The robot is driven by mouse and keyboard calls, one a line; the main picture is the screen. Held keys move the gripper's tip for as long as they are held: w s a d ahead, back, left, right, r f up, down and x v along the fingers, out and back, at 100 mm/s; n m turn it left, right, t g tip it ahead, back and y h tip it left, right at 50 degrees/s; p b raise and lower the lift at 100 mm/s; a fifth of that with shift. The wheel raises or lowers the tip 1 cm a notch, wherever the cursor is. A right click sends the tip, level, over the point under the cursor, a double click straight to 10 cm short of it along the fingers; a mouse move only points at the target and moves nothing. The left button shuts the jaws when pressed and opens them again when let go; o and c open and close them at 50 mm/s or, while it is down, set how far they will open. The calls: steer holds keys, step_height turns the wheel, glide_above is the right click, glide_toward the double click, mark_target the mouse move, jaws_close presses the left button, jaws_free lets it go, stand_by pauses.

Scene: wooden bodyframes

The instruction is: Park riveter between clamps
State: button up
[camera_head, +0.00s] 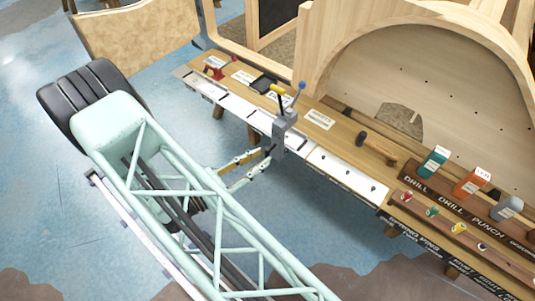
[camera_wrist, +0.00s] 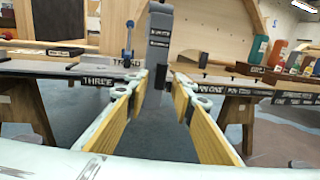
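The riveter, a grey upright block-like tool (camera_head: 284,136), is between the fingertips of my gripper (camera_head: 268,152), at the front edge of the bench. In the wrist view the riveter (camera_wrist: 158,42) stands between the two yellow-lined fingers (camera_wrist: 160,84), and its lower end reaches below the bench-top line. A red clamp (camera_head: 220,71) stands farther left on the bench.
The bench (camera_head: 340,172) has white labelled panels and a black tray (camera_head: 264,84). To the right are a dark cylinder (camera_head: 361,138) and green (camera_head: 433,162), orange (camera_head: 472,183) and grey (camera_head: 506,208) drill-rack tools. A wooden arched frame (camera_head: 400,70) stands behind.

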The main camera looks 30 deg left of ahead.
mark_target(268, 154)
steer(key=shift+x, duration=2)
steer(key=shift+c, duration=0.7)
jaws_close()
